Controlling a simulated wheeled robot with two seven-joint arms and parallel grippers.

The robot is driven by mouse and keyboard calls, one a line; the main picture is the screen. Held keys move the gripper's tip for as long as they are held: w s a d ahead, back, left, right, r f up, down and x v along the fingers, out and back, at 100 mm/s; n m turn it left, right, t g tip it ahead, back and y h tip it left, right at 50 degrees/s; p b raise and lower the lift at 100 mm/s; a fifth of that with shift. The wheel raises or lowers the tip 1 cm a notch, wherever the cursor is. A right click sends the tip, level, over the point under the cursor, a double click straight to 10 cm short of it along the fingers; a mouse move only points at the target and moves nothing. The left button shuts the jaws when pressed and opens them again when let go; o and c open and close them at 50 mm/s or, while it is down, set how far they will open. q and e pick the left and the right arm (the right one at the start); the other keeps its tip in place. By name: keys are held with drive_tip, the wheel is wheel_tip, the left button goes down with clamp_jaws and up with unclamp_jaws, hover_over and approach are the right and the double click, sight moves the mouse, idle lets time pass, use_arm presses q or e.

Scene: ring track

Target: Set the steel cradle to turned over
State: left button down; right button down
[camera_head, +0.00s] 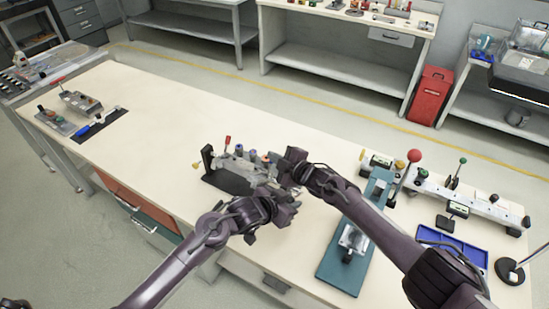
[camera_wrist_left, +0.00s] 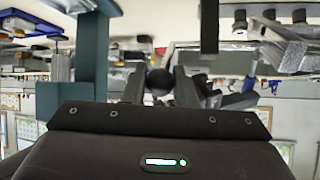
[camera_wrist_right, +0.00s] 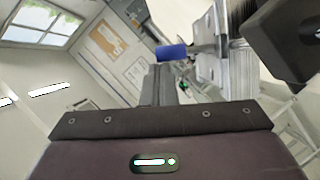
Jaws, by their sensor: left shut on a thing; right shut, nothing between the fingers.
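The steel cradle (camera_head: 238,167) sits at the middle of the workbench on a black stand (camera_head: 228,183). It carries short coloured pieces along its top; a black upright and a yellow knob (camera_head: 197,165) are at its left end. My left gripper (camera_head: 278,211) is at the cradle's near right end. In the left wrist view its fingers are shut on a black ball knob (camera_wrist_left: 159,82). My right gripper (camera_head: 292,163) is shut and empty beside the cradle's right end, partly hiding it. The right wrist view shows a blue cylinder (camera_wrist_right: 172,52) and grey metal (camera_wrist_right: 208,45) close by.
A teal press-like fixture (camera_head: 338,275) stands right of my arms, partly behind my right arm. A rail with knobs (camera_head: 470,195), a red-ball lever (camera_head: 414,156) and a blue tray (camera_head: 452,250) lie further right. The bench's left middle is clear.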

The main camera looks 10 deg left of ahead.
drive_tip(key=shift+w+d+f, duration=0.25)
drive_tip(key=shift+d+f, duration=0.1)
drive_tip(key=shift+d, duration=0.2)
use_arm(q)
drive_tip(key=c, duration=1.2)
unclamp_jaws()
drive_tip(key=shift+c, duration=0.2)
use_arm(e)
drive_tip(key=shift+a, duration=0.1)
drive_tip(key=shift+a+r, duration=0.1)
